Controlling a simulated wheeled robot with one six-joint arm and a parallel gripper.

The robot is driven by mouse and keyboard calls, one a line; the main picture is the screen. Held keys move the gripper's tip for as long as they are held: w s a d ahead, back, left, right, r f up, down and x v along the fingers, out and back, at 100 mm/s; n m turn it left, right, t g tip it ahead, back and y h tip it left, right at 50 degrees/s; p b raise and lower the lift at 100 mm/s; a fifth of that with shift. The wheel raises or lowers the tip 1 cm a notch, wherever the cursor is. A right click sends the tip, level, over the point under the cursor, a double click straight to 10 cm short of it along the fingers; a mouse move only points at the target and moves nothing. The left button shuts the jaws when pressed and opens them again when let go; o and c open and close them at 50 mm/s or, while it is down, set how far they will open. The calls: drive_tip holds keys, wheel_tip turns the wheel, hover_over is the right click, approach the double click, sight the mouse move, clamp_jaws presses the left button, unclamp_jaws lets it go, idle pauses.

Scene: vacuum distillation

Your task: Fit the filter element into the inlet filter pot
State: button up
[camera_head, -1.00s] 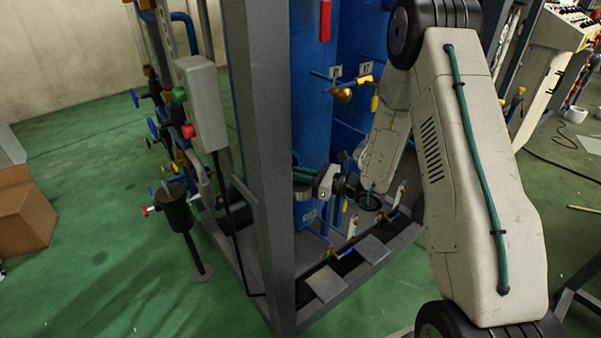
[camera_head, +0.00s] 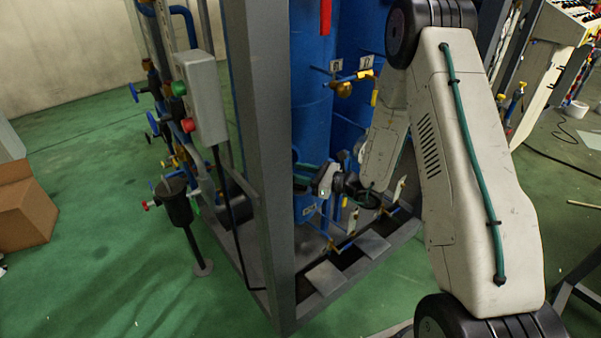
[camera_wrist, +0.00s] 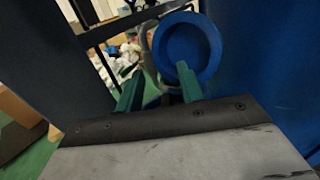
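My gripper (camera_head: 303,178) is beside the blue vessels, just behind the grey frame post, and partly hidden by it. In the wrist view its two green fingers (camera_wrist: 161,68) stand apart with nothing clearly held between them. A blue round cup-like part (camera_wrist: 186,47) with a thick rim lies beyond the fingertips; the right finger overlaps its lower edge. I cannot tell whether it is the filter element. A dark cylindrical pot (camera_head: 178,206) on a thin floor stand, with red and blue handles, stands left of the post; it may be the inlet filter pot. No filter element is clearly identifiable.
The grey frame post (camera_head: 262,170) stands between my gripper and the dark pot. A control box (camera_head: 203,97) with green and red buttons hangs left of it. Blue vessels (camera_head: 315,75) rise behind.

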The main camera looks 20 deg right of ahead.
drive_tip(key=v, duration=0.7)
drive_tip(key=shift+s+d, duration=0.25)
drive_tip(key=shift+d, duration=0.05)
drive_tip(key=s+a+r+n+g+h, duration=0.1)
drive_tip(key=s+a+r+n+g, duration=0.35)
drive_tip(key=s+n+g, duration=0.4)
drive_tip(key=s+a+r+n+g, duration=0.3)
drive_tip(key=s+r+n+g, duration=0.3)
drive_tip(key=s, duration=0.4)
drive_tip(key=s+d+r+n+t+h, duration=0.2)
drive_tip(key=s+r+n+h, duration=0.4)
drive_tip(key=s+r, duration=0.1)
drive_tip(key=s+d+r+n+t+h, duration=0.2)
drive_tip(key=s+r+n+h, duration=0.4)
drive_tip(key=s, duration=0.1)
drive_tip(key=shift+s+d+r, duration=0.2)
drive_tip(key=shift+d+r, duration=0.15)
drive_tip(key=shift+r, duration=0.05)
